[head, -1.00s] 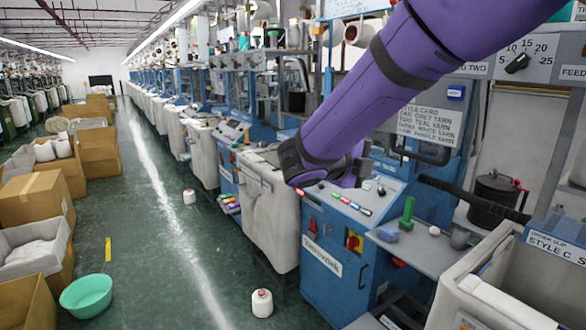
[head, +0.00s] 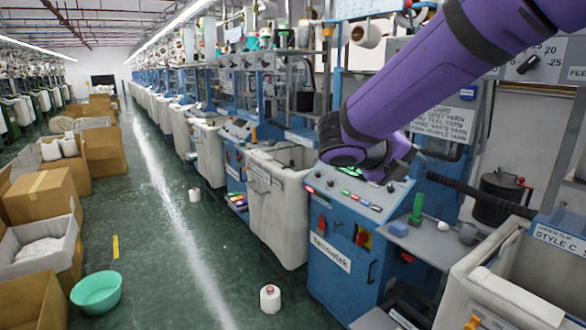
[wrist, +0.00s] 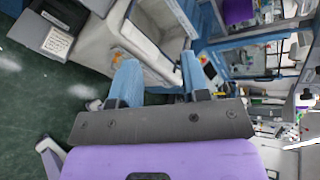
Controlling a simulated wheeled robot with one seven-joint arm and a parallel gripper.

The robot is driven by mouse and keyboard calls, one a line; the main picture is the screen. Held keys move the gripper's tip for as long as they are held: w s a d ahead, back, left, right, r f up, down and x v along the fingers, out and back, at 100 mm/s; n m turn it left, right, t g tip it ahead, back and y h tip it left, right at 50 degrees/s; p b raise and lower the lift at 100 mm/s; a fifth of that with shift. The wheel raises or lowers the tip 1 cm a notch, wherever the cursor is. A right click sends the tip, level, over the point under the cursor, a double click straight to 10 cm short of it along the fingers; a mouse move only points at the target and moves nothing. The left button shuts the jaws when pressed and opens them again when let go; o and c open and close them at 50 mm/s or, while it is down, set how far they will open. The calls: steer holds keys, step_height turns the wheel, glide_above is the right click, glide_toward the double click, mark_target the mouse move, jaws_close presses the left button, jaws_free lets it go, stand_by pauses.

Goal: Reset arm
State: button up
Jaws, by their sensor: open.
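My purple arm reaches in from the top right of the head view and bends at a dark joint above the sloped panel of the blue machine (head: 345,245). My gripper cannot be made out in the head view. In the wrist view my gripper (wrist: 159,82) shows two blue fingers set wide apart on a dark grey plate. The fingers are open with nothing held between them. Beyond them are a pale bin (wrist: 150,45) and blue machine parts.
Pale fabric bins (head: 275,205) line the machine row. A shelf with a green-handled tool (head: 416,210) and the Style C bin (head: 500,290) stand at right. A white yarn cone (head: 270,298) and a green basin (head: 96,292) are on the floor. The aisle (head: 185,250) is mostly clear.

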steer(key=s+d+m+g+y, duration=0.3)
steer(key=s+d+m+y, duration=0.2)
steer(key=s+d+m, duration=0.65)
steer(key=s+a+m+t+y, duration=0.1)
steer(key=s+m+y, duration=0.2)
steer(key=m, duration=0.9)
steer(key=s+a+m+t+y, duration=0.1)
steer(key=s+m+y, duration=0.3)
steer(key=s+m, duration=0.6)
steer(key=a+m, duration=0.1)
steer(key=m, duration=0.2)
steer(key=shift+s+a+t, duration=0.2)
steer(key=shift+s+t, duration=0.05)
steer(key=shift+t, duration=0.05)
steer(key=shift+r, duration=0.1)
